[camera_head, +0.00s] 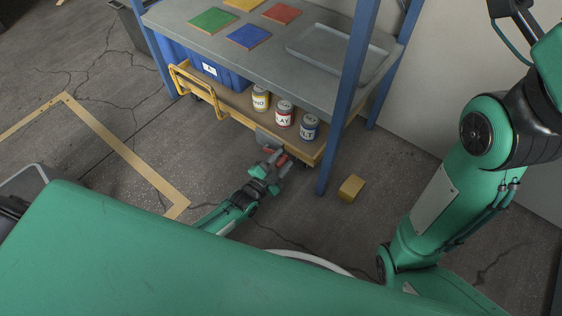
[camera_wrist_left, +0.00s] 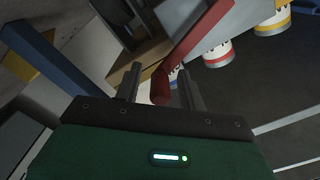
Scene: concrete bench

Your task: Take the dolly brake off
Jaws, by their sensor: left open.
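The dolly (camera_head: 232,112) is a low platform with a yellow edge and a yellow rail handle (camera_head: 190,90), under the blue-legged bench. A red brake lever (camera_head: 284,158) shows at its front edge, beside my left gripper (camera_head: 272,163). In the left wrist view the red lever (camera_wrist_left: 196,40) slopes down from the upper right, and its rounded lower end lies between the two fingers of my left gripper (camera_wrist_left: 158,88). The fingers are open, with a gap visible around the lever; contact is unclear. My right arm stands at the right; its gripper is out of view.
The dolly carries a blue bin (camera_head: 222,74) and three labelled cans, including a red-banded one (camera_head: 284,114). A blue bench leg (camera_head: 342,110) stands just right of the gripper. A yellow block (camera_head: 351,188) lies on the cracked floor. Coloured tiles and a tray (camera_head: 340,55) rest on the bench.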

